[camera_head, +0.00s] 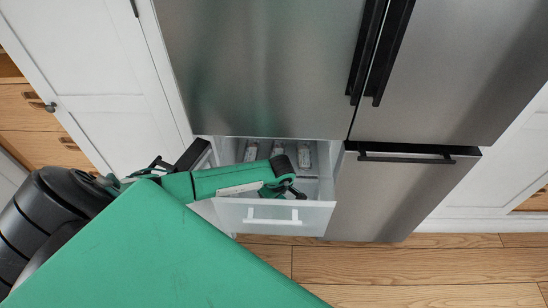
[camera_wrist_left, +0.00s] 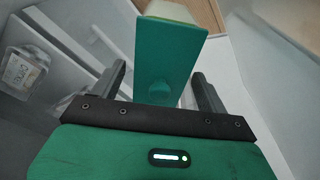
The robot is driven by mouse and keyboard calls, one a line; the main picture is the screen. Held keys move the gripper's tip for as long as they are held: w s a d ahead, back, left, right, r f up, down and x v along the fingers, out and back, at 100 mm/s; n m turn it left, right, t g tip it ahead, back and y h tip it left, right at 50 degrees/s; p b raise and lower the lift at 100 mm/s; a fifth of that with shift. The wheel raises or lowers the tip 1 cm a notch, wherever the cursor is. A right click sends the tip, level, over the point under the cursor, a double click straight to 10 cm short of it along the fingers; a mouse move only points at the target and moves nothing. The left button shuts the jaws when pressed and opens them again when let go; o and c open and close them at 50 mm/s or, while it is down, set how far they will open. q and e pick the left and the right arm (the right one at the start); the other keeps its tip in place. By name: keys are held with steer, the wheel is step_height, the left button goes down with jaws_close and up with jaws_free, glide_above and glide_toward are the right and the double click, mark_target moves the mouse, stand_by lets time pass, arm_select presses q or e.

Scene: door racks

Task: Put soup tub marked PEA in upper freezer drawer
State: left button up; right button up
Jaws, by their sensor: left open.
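A white freezer drawer (camera_head: 318,222) is pulled open below the left steel door in the head view. My left gripper (camera_head: 290,188) is over or inside it, near the front panel, with its fingers apart. The wrist view shows these fingers (camera_wrist_left: 162,90) on either side of a green block with a pale top edge. I cannot tell whether that block is an object or part of me. Several pale labelled tubs (camera_head: 304,155) stand at the back of the drawer; one labelled tub (camera_wrist_left: 22,70) shows in the wrist view. No label is readable, so PEA is not identified.
The steel doors (camera_head: 260,70) above and the lower right front (camera_head: 400,200) are shut. A white cabinet (camera_head: 85,80) stands at left. Bare wood floor (camera_head: 420,270) lies at the front right. The drawer's side wall (camera_wrist_left: 265,90) is close to the gripper.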

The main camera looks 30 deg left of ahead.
arm_select(q)
step_height(320, 180, up, 2)
steer(key=shift+d+r, duration=0.1)
step_height(320, 180, up, 10)
steer(key=d, duration=0.1)
steer(key=shift+s+d+r, duration=0.15)
steer(key=shift+s+d, duration=0.1)
steer(key=shift+d, duration=0.05)
arm_select(e)
steer(key=shift+s+d+f, duration=0.15)
steer(key=shift+s+f, duration=0.1)
steer(key=shift+f, duration=0.15)
